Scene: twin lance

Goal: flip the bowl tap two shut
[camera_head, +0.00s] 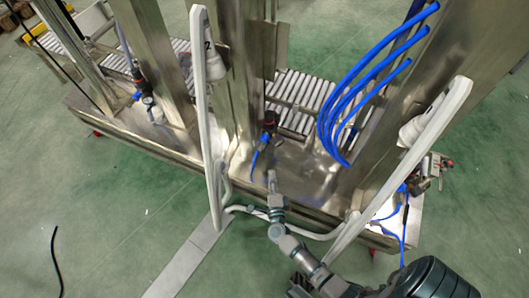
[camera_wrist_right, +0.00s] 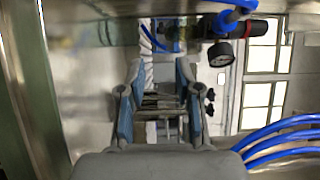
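A small fitting with a blue lever-like part (camera_head: 258,150) and a dark body (camera_head: 268,122) sits on the steel machine's ledge, in the middle of the head view. I cannot read a label on it, or tell whether it is the bowl tap two or how it is set. My right gripper (camera_head: 272,178) is just in front of and below it, apart from it as far as I can see. In the right wrist view the gripper (camera_wrist_right: 159,72) has its blue-padded fingers spread with nothing between them. A blue piece (camera_wrist_right: 157,40) lies beyond the fingertips. My left gripper is out of view.
A white lance marked 2 (camera_head: 201,120) stands left of my right arm, another white lance (camera_head: 410,160) to the right. Blue hoses (camera_head: 360,90) hang at upper right. A pressure gauge (camera_wrist_right: 221,53) is close right of the fingers. A roller conveyor (camera_head: 297,92) lies behind.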

